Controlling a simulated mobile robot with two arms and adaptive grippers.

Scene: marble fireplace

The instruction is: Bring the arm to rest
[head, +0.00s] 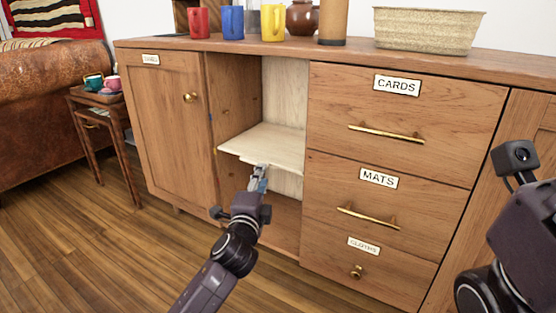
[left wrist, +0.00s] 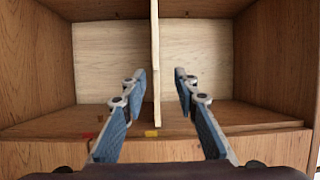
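My left gripper (head: 260,176) is at the open cubby of the wooden cabinet, by the front edge of its pale shelf board (head: 265,145). In the left wrist view the gripper (left wrist: 160,78) has its two blue-padded fingers apart, with nothing held. The shelf board (left wrist: 155,45) shows as an upright strip between the fingertips in that view; I cannot tell whether they touch it. My right arm (head: 520,235) is at the right edge of the head view, and its fingers are out of the picture.
Drawers labelled CARDS (head: 397,85), MATS (head: 378,178) and CLOTHS (head: 363,246) are right of the cubby. A closed door (head: 170,125) is left. Mugs (head: 233,23), a jar and a basket (head: 425,30) stand on top. Wooden floor (head: 90,245) is clear in front.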

